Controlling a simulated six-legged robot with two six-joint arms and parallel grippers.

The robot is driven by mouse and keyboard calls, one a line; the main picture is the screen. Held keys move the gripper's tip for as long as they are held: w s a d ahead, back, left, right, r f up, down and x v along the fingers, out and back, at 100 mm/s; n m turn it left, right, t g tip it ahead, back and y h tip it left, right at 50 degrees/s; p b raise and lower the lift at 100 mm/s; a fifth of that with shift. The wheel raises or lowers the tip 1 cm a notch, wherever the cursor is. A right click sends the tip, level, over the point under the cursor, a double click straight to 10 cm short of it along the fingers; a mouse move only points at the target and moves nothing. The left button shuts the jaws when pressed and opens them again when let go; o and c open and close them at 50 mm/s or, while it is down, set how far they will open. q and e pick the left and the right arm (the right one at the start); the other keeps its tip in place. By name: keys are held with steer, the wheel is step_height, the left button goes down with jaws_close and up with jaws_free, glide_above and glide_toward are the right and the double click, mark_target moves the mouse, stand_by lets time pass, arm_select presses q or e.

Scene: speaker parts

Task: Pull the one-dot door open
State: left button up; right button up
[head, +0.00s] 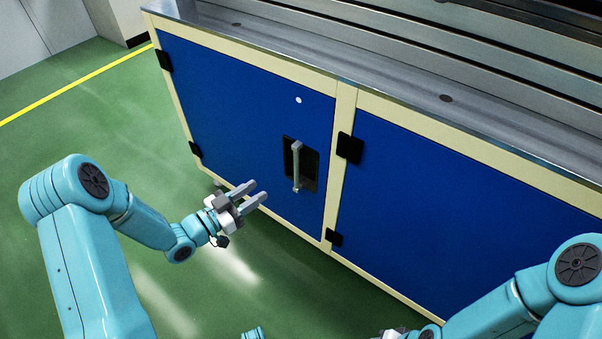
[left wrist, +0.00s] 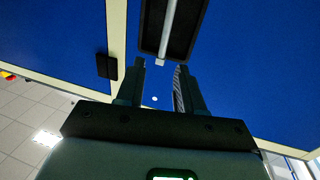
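The one-dot door (head: 230,110) is a blue cabinet panel with one white dot (head: 298,100) near its upper right. It looks shut, flush in the cream frame. A light grey vertical bar handle (head: 296,165) stands on a black plate near its right edge. My left gripper (head: 259,189) is open and empty, left of and below the handle and apart from it. In the left wrist view the fingers (left wrist: 158,80) are spread, with the handle (left wrist: 169,25) beyond them at the top. My right gripper is almost wholly cut off at the bottom edge.
A second blue door (head: 460,190) fills the cabinet's right side; black hinges (head: 349,147) sit at its left edge. Black hinges (head: 165,60) also sit on the one-dot door's left edge. A metal worktop (head: 400,90) runs above. Green floor (head: 130,110) in front is clear.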

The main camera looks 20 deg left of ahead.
arm_select(q)
steer(key=b+x, duration=0.1)
steer(key=x, duration=0.4)
steer(key=f+b+x, duration=0.1)
steer(key=x, duration=0.4)
steer(key=a+b+x, duration=0.1)
steer(key=b+x, duration=0.1)
steer(key=x, duration=0.3)
steer(key=shift+w+d+f, duration=0.15)
steer(key=shift+w+f, duration=0.15)
steer(key=shift+w, duration=0.15)
arm_select(e)
steer(key=f, duration=0.4)
steer(key=shift+w+d+f, duration=0.2)
steer(key=shift+d+f, duration=0.15)
steer(key=shift+d, duration=0.05)
arm_select(q)
jaws_close()
